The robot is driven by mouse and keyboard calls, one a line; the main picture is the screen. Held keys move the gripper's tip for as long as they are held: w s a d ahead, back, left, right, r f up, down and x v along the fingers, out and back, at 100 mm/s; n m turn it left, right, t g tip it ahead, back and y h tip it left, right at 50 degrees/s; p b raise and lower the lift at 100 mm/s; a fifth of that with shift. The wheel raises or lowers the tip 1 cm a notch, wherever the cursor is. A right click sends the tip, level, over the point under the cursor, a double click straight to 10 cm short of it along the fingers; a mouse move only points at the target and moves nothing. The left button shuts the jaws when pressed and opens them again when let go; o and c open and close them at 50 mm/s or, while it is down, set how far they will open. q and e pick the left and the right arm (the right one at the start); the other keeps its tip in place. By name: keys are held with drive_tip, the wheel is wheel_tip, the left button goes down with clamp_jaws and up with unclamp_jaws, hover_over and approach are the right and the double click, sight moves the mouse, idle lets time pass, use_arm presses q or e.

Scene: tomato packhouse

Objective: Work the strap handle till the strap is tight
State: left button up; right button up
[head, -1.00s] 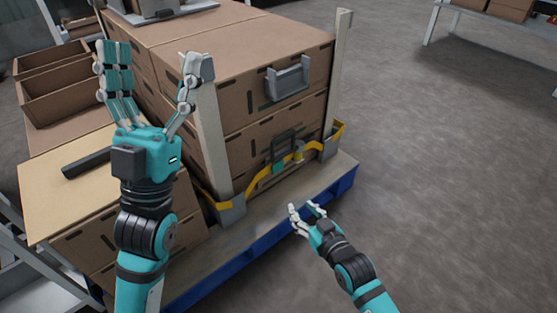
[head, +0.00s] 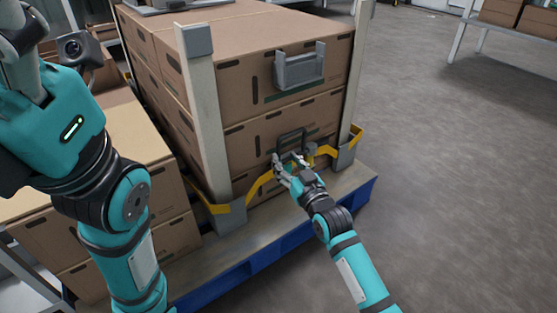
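The yellow strap (head: 259,187) runs low around the stacked cartons between two corner posts and sags on its left part. Its ratchet has a dark handle loop (head: 291,141) that stands up against the front carton. My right gripper (head: 289,163) is at the ratchet, just below the handle loop, with its fingers apart and partly covering the ratchet. Whether it touches the handle cannot be told. My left gripper (head: 25,45) is large and close at the upper left, away from the strap; its fingertips are cut off by the frame.
The cartons (head: 240,150) stand on a blue pallet (head: 266,257). The left corner post (head: 208,115) and right corner post (head: 360,70) flank the front. A grey bracket (head: 299,68) is on the upper carton. The floor (head: 450,180) at right is clear. A table (head: 485,37) stands at the far right.

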sight(280, 153)
drive_tip(key=b+x, duration=0.2)
drive_tip(key=x, duration=0.3)
drive_tip(key=shift+f, duration=0.15)
drive_tip(key=shift+w+a, duration=0.1)
drive_tip(key=shift+w, duration=0.2)
clamp_jaws()
